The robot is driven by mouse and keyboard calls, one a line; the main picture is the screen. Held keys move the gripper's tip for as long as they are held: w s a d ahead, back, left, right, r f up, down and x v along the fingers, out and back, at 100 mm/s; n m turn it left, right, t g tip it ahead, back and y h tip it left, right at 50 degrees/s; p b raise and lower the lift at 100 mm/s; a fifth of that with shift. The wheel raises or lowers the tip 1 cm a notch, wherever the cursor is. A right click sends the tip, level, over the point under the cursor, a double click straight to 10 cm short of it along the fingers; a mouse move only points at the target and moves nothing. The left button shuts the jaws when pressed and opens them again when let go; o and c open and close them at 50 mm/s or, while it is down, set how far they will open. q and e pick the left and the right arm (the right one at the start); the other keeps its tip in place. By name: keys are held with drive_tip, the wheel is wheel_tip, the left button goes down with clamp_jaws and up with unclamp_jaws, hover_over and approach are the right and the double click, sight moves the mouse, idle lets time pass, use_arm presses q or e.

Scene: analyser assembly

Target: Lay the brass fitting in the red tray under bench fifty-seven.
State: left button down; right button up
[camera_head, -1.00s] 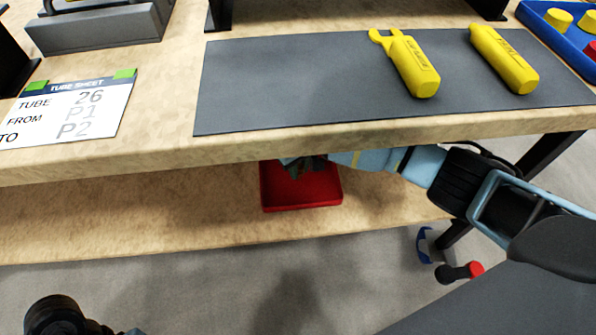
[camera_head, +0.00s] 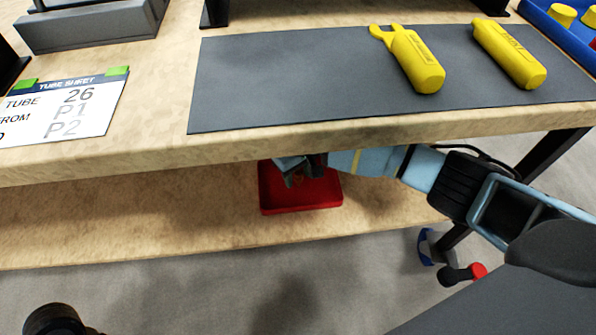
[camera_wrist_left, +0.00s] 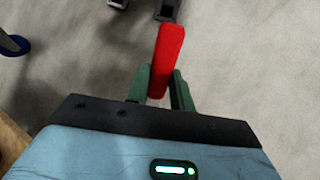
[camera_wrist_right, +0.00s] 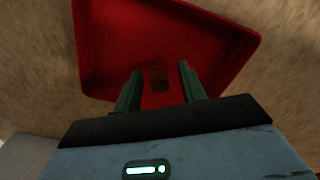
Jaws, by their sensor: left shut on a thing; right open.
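The red tray (camera_head: 320,197) stands on the lower shelf under the bench top; it also fills much of the right wrist view (camera_wrist_right: 225,45). In the head view my right gripper (camera_head: 302,170) is low over the tray. My left gripper (camera_wrist_left: 160,85) is shut on a red object (camera_wrist_left: 169,50).
The bench top edge overhangs the tray and right arm. A grey mat (camera_head: 290,85) on top bears two yellow tools (camera_head: 417,62) (camera_head: 510,55). A tube sheet (camera_head: 65,108) lies left. The lower shelf left of the tray is clear. A bench leg (camera_head: 550,150) stands at right.

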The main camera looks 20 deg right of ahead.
sight(298, 172)
drive_tip(key=shift+r, duration=0.15)
use_arm(q)
wheel_tip(298, 172, up, 5)
drive_tip(key=p, duration=0.4)
drive_tip(key=shift+w, duration=0.1)
use_arm(e)
wheel_tip(298, 172, up, 8)
drive_tip(key=shift+f, duration=0.15)
use_arm(q)
drive_tip(key=shift+f, duration=0.1)
use_arm(e)
drive_tip(key=shift+f, duration=0.1)
idle(0.6)
